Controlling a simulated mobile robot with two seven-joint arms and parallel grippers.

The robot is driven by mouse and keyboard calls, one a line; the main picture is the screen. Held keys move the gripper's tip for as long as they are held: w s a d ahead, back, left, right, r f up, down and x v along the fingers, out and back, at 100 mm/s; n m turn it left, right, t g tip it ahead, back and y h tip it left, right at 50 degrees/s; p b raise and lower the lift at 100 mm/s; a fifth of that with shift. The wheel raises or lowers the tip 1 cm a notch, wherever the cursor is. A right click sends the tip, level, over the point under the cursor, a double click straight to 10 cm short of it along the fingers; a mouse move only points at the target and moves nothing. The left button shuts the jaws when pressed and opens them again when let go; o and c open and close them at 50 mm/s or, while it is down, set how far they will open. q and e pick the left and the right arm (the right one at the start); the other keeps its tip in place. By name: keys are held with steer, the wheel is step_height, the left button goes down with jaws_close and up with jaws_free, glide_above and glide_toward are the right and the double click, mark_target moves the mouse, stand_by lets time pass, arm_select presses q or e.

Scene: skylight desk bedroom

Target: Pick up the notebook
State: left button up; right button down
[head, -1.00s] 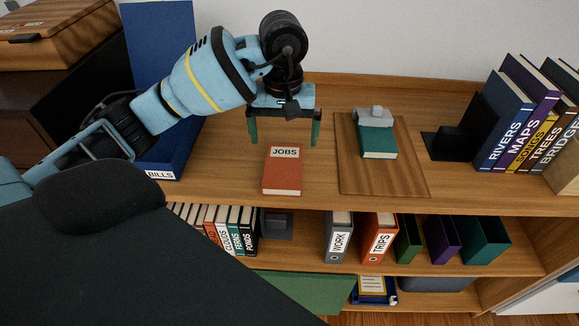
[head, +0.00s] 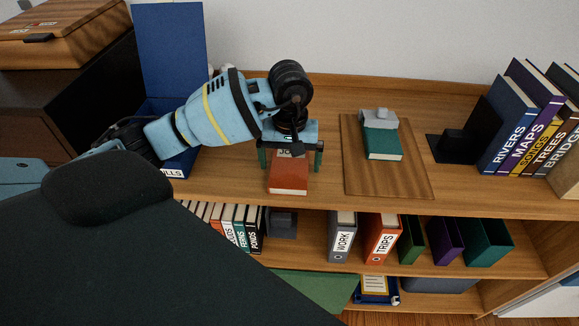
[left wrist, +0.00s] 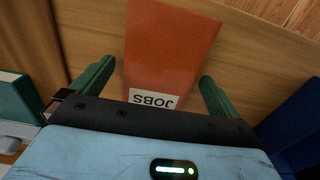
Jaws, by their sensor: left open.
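The notebook (head: 288,180) is a red-orange book with a white JOBS label. It lies flat on the desk top near its front edge. In the left wrist view the notebook (left wrist: 170,50) extends between and beyond the fingers, its label end nearest the gripper. My left gripper (head: 290,168) is over the notebook's far end, pointing down. Its two green fingers (left wrist: 150,85) are open, one on each side of the notebook, with a gap visible on both sides. My right gripper is not in view.
A wooden board (head: 415,182) with a green book (head: 382,145) and a grey object on it lies to the right. A blue BILLS box (head: 170,50) stands to the left. Upright books (head: 510,120) stand at the far right. A lower shelf (head: 310,255) holds books and binders.

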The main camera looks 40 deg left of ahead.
mark_target(290, 164)
arm_select(q)
steer(key=shift+c, duration=0.4)
steer(key=c, duration=1)
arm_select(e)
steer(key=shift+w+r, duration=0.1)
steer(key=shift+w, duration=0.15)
arm_select(q)
steer(key=shift+r, duration=0.15)
steer(key=shift+c, duration=0.2)
steer(key=shift+w+r, duration=0.1)
steer(key=shift+r, duration=0.45)
step_height(290, 164, up, 2)
steer(key=shift+r+b, duration=0.2)
steer(key=shift+b, duration=0.1)
steer(key=s+d, duration=0.4)
steer(key=s, duration=0.3)
steer(key=s+d+r, duration=0.1)
steer(key=s+d, duration=0.2)
steer(key=s, duration=0.4)
steer(key=shift+d+r+b, duration=0.15)
steer(key=shift+d+b, duration=0.25)
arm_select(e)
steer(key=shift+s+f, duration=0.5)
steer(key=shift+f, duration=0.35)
